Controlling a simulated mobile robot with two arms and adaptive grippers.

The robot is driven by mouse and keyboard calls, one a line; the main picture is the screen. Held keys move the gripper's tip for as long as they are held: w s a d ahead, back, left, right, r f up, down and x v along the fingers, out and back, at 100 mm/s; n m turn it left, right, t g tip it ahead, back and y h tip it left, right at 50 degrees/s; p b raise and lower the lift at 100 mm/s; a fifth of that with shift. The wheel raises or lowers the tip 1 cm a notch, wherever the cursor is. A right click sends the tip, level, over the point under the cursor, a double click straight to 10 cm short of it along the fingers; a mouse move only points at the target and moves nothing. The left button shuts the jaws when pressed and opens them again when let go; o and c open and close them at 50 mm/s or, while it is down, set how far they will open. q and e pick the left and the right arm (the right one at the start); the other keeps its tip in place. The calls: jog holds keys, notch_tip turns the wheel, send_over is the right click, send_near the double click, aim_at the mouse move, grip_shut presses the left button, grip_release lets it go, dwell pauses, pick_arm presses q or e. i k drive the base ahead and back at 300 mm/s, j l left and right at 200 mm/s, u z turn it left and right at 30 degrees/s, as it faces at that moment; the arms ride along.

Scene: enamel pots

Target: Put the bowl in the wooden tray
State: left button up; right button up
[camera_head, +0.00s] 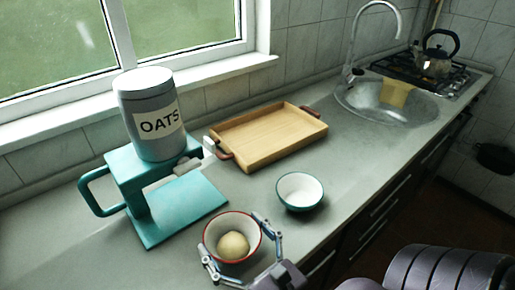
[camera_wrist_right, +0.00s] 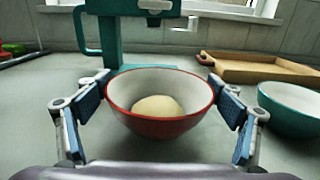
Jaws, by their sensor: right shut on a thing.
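A red bowl (camera_head: 213,243) with a white inside holds a pale round ball (camera_head: 233,245), like dough. It sits near the front of the counter and also shows in the wrist view (camera_wrist_right: 160,125). My right gripper (camera_head: 238,240) is shut on this bowl, with one finger on each side. I cannot tell if the bowl touches the counter. A second bowl (camera_head: 300,203), teal outside and white inside, stands apart to the right and looks empty. The wooden tray (camera_head: 268,138) lies empty behind the bowls, by the wall. My left gripper is not in view.
A teal stand (camera_head: 150,172) with a side handle carries a grey OATS canister (camera_head: 150,115), left of the tray. The sink (camera_head: 385,102) and a kettle (camera_head: 436,62) on the stove are at the far right. Bare counter lies between the bowls and the tray.

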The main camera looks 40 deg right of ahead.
aim_at(280, 143)
jog(key=k+l, duration=0.2)
jog(key=l, duration=0.15)
jog(key=k+l+u, duration=0.1)
jog(key=l, duration=0.25)
jog(key=k+l, duration=0.35)
